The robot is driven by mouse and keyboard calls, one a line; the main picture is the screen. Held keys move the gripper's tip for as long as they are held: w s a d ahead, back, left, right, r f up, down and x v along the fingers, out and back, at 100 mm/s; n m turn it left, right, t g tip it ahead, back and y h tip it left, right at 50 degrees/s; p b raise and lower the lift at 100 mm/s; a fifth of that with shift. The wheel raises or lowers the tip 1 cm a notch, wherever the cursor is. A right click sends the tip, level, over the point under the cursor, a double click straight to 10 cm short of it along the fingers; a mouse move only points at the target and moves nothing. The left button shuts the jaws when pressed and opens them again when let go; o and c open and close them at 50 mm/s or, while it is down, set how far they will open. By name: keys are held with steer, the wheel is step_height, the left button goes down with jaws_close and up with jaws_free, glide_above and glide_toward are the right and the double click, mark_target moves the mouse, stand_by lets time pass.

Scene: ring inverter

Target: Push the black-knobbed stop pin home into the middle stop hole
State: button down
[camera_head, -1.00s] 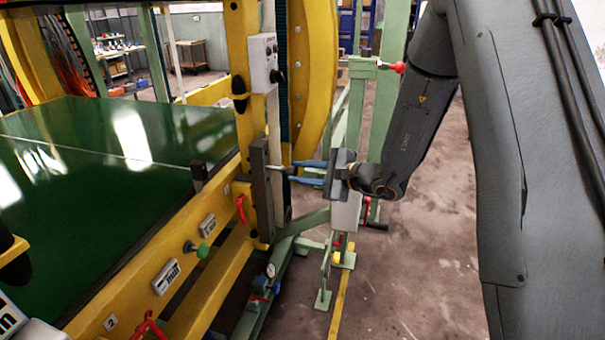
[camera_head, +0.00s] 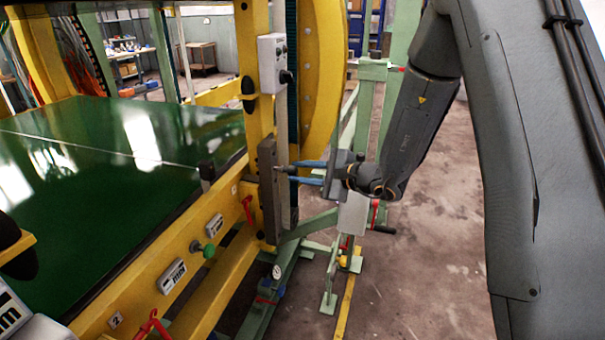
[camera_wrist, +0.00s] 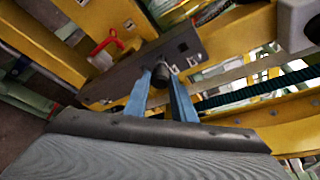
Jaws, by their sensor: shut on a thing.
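The black-knobbed stop pin (camera_wrist: 161,76) shows between the blue fingertips of my gripper (camera_wrist: 166,84) in the wrist view. My gripper is shut on the knob. In the head view my gripper (camera_head: 291,174) reaches in from the right, with its fingertips just short of the upright dark grey stop bar (camera_head: 267,205). A short piece of the pin (camera_head: 281,169) shows between the fingers and the bar. In the wrist view the stop bar (camera_wrist: 120,84) runs diagonally behind the knob. The pin's tip and the hole at it are hidden, so which hole it is in cannot be told.
A red lever (camera_head: 247,209) hangs left of the bar on the yellow frame. A grey control box (camera_head: 271,60) sits above. A green table (camera_head: 90,190) fills the left. A green stand (camera_head: 330,270) stands below my gripper. Floor is open at lower right.

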steer(key=shift+w+a+b, duration=0.2)
steer(key=shift+a, duration=0.3)
steer(key=shift+w+a+b, duration=0.15)
steer(key=shift+a, duration=0.35)
steer(key=c, duration=1.4)
jaws_free()
steer(key=b+v, duration=0.1)
steer(key=v, duration=0.6)
steer(key=shift+s+d, duration=0.2)
steer(key=shift+d, duration=0.15)
steer(key=shift+r, duration=0.1)
